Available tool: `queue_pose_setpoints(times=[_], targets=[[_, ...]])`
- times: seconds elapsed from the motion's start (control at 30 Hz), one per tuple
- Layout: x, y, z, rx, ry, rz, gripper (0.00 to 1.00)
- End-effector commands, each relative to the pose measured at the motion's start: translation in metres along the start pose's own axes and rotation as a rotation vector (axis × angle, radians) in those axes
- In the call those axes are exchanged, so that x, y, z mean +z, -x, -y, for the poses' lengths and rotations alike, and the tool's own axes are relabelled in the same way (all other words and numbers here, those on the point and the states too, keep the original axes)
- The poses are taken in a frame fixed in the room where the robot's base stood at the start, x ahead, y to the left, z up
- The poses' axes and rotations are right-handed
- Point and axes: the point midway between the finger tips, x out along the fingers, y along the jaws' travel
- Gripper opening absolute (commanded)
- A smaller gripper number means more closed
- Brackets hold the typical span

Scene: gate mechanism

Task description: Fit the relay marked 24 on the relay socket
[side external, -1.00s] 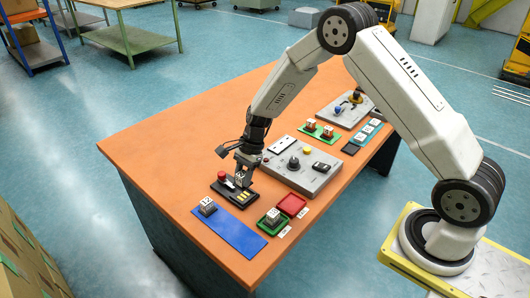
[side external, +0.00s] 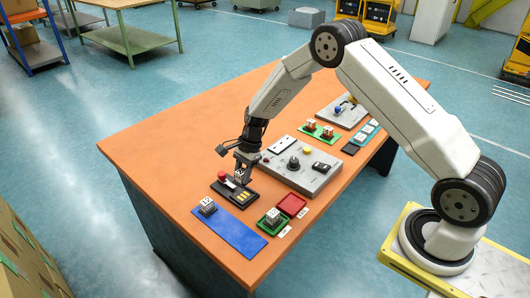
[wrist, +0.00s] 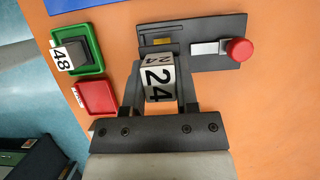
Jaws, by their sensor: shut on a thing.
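My gripper (wrist: 158,92) is shut on a pale relay (wrist: 158,85) marked 24. The relay also shows between the fingers in the side view (side external: 239,174). The relay socket looks like the black base plate (side external: 243,205) with yellow contacts (side external: 244,195). In the wrist view the plate (wrist: 215,62) lies beyond the relay, with one yellow patch in sight and the relay in front of part of it. The plate carries a grey bar (wrist: 208,47) and a red knob (wrist: 239,50). The relay appears raised above the plate; the exact gap cannot be told.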

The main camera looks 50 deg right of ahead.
Motion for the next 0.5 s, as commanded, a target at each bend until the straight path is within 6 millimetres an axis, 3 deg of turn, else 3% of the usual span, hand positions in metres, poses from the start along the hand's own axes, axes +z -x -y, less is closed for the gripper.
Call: queue_pose_setpoints(times=[0.5], targets=[[-0.014, -0.034, -0.001, 0.001, -0.001, 0.000, 0.00]])
